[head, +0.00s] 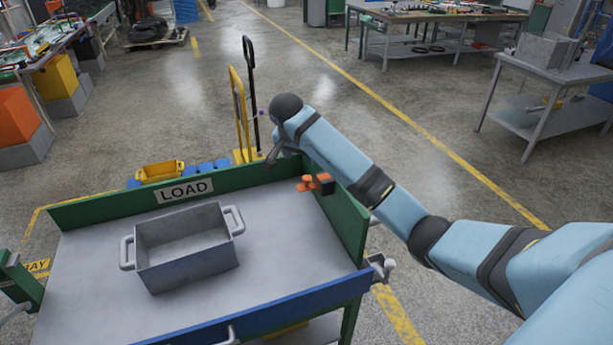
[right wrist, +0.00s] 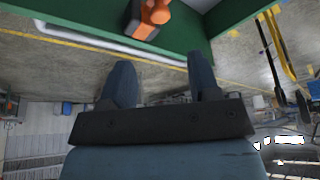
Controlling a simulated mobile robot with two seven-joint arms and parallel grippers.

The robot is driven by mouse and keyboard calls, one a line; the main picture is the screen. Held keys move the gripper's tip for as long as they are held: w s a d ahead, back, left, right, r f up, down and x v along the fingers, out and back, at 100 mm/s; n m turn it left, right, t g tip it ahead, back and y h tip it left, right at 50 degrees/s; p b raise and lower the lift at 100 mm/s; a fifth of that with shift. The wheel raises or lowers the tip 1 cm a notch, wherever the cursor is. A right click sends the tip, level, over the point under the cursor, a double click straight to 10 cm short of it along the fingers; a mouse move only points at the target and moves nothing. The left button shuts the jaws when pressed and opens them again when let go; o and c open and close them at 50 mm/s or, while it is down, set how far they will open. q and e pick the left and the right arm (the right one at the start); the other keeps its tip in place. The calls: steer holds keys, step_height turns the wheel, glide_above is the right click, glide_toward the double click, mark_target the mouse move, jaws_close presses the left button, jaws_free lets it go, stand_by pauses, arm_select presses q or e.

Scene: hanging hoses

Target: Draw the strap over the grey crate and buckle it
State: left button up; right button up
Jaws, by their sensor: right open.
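The grey crate (head: 186,268), open-topped with a handle at each end, sits on the grey bed of a green-walled cart (head: 75,290). An orange and black fitting (head: 318,183) is at the cart's right green wall; it also shows at the top of the right wrist view (right wrist: 152,18). I cannot tell whether it is the buckle. No strap lies over the crate. My right gripper (head: 272,158) is above the cart's far right corner, apart from the fitting. Its two fingers are spread and empty in the right wrist view (right wrist: 162,75). My left gripper is out of view.
A green board with a LOAD sign (head: 184,190) walls the cart's far side; a blue rail (head: 270,305) runs along its near side. A yellow hand truck (head: 240,115) and a yellow bin (head: 160,171) stand behind. The bed right of the crate is clear.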

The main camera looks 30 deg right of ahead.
mark_target(307, 177)
steer(key=x, duration=1.1)
steer(key=shift+f, duration=0.25)
jaws_close()
